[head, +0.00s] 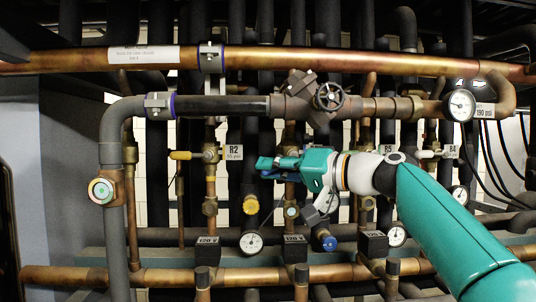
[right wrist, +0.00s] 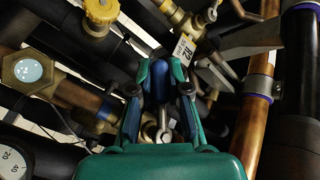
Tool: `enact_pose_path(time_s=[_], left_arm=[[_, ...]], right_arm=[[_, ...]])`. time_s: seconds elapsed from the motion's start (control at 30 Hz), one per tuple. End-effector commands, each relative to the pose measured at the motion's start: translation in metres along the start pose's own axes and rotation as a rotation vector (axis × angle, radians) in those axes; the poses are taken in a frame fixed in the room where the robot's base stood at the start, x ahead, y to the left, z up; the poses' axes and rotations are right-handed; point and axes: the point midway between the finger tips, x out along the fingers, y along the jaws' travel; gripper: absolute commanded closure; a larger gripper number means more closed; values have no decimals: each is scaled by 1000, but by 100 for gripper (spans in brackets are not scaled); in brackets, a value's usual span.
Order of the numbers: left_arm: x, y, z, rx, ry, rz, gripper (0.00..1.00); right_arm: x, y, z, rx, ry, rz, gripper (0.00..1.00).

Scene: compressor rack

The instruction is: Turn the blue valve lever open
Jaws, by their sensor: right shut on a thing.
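The blue valve lever (right wrist: 159,76) shows in the right wrist view between the two green fingers of my right gripper (right wrist: 160,92). The fingers are shut on it, one on each side. In the head view my right gripper (head: 270,166) comes in from the right and reaches left across a copper pipe. Only a little dark blue shows there, and I cannot tell lever from finger pad. The gripper hides most of the valve body in the head view. My left gripper is not in view.
A handwheel (head: 330,97) is above my gripper. A yellow cap (head: 250,204) and a gauge (head: 251,243) are below. Pipes crowd closely around.

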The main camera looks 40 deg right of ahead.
Motion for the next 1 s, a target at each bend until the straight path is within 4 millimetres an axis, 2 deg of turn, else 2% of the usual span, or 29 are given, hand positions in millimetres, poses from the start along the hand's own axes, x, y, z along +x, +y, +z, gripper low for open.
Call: enact_pose_path(time_s=[0.2, 0.67, 0.7, 0.83, 0.87, 1.0], left_arm=[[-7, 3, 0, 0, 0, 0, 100], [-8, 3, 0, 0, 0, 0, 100], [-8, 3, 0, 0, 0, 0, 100], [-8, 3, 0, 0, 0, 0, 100], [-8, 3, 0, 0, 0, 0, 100], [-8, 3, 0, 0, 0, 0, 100]], right_arm=[[-1, 3, 1, -44, -43, 45, 100], [-2, 4, 2, -57, -54, 56, 100], [-2, 4, 2, -57, -54, 56, 83], [-2, 4, 2, -57, -53, 56, 61], [-2, 4, 2, -57, -53, 56, 58], [-2, 4, 2, -57, -53, 56, 58]])
